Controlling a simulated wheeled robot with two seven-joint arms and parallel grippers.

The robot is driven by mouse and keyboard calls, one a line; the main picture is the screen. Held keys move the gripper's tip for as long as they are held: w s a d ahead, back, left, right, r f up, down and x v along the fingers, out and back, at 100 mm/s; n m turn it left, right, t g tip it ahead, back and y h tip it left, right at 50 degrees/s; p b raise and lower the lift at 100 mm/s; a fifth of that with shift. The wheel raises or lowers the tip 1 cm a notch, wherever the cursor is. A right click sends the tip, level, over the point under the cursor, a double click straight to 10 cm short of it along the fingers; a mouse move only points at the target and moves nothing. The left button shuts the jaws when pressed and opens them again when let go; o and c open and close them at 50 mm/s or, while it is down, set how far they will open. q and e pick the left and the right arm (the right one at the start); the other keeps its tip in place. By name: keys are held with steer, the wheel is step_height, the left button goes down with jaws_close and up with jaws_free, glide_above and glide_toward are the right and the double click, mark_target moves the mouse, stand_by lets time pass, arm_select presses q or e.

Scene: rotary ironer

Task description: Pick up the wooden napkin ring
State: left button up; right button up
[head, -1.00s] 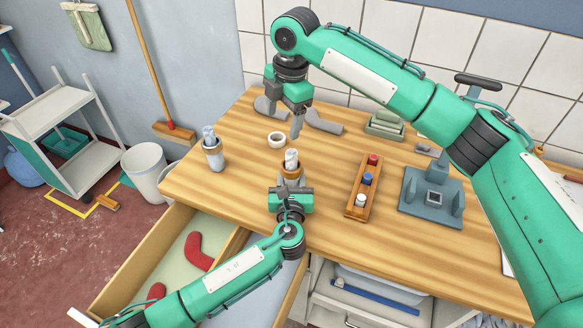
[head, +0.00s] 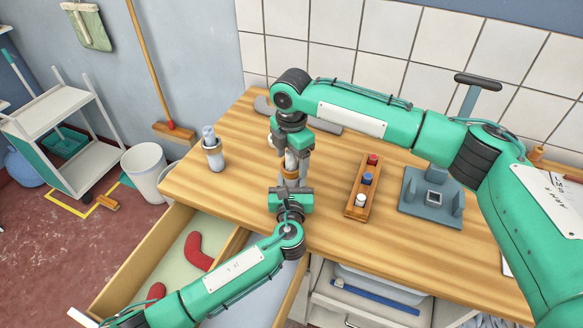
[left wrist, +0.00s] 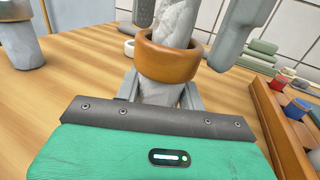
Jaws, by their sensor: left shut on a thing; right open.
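The wooden napkin ring (head: 291,163) is a brown band around a rolled grey-white napkin (left wrist: 178,18). It shows clearly in the left wrist view (left wrist: 168,58). My left gripper (head: 290,188) is shut on the napkin's lower part (left wrist: 160,92), just below the ring. My right gripper (head: 292,160) comes down from above and is open, with one finger on each side of the napkin at about ring height. In the left wrist view its right finger (left wrist: 235,40) stands close beside the ring; I cannot tell whether it touches.
Another rolled napkin in a grey ring (head: 213,152) stands at the table's left. A rack of coloured bottles (head: 364,188) and a blue-grey fixture (head: 432,196) are to the right. A white ring (left wrist: 129,47) lies behind. The drawer (head: 165,258) in front is open.

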steer(key=shift+f, duration=0.65)
steer(key=c, duration=1)
steer(key=shift+c, duration=0.2)
step_height(320, 180, up, 10)
steer(key=shift+r, duration=0.1)
arm_select(q)
steer(key=o, duration=0.8)
steer(key=shift+s, duration=0.1)
steer(key=s, duration=1.1)
steer(key=shift+s+a, duration=0.1)
steer(key=shift+s, duration=0.3)
